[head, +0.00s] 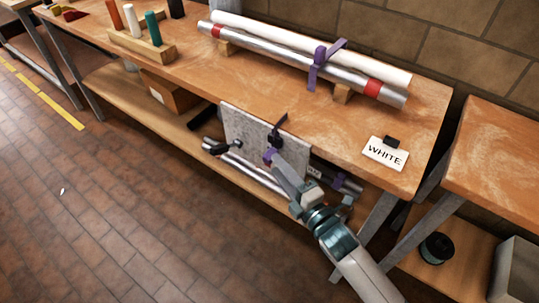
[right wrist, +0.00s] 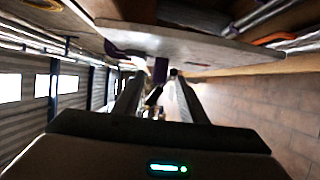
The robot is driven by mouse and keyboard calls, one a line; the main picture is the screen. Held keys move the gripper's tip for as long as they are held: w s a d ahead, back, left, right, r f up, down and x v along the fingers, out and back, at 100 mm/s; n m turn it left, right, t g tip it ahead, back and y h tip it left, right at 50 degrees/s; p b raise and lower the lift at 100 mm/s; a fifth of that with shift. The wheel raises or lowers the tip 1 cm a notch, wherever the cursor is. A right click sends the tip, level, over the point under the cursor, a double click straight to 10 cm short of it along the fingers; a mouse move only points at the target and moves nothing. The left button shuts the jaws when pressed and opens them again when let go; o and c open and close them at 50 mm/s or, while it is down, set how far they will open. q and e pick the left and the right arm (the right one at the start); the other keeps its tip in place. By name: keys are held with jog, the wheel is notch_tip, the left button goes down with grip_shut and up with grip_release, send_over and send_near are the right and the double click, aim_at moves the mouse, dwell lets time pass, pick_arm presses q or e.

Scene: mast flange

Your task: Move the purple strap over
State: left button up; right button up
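A purple strap (head: 316,75) wraps the white tube and the silver tube on the bench top, with a loose end sticking up. A second purple piece (head: 269,156) shows beside a grey speckled panel (head: 240,128) at the bench's front edge. My right gripper (head: 274,160) reaches up to this piece from below. In the right wrist view its fingers (right wrist: 156,82) stand apart, with a purple strip (right wrist: 160,70) between their tips and gaps visible at both sides. Whether they touch it is unclear. My left gripper is not in view.
A sign reading WHITE (head: 386,153) lies at the bench's right end. A wooden block with coloured pegs (head: 141,45) stands at the back left. More tubes (head: 257,175) lie on the lower shelf behind the panel.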

aim_at(269, 157)
jog(key=x, duration=0.4)
jog(key=shift+w+a, duration=0.35)
jog(key=shift+w, duration=0.25)
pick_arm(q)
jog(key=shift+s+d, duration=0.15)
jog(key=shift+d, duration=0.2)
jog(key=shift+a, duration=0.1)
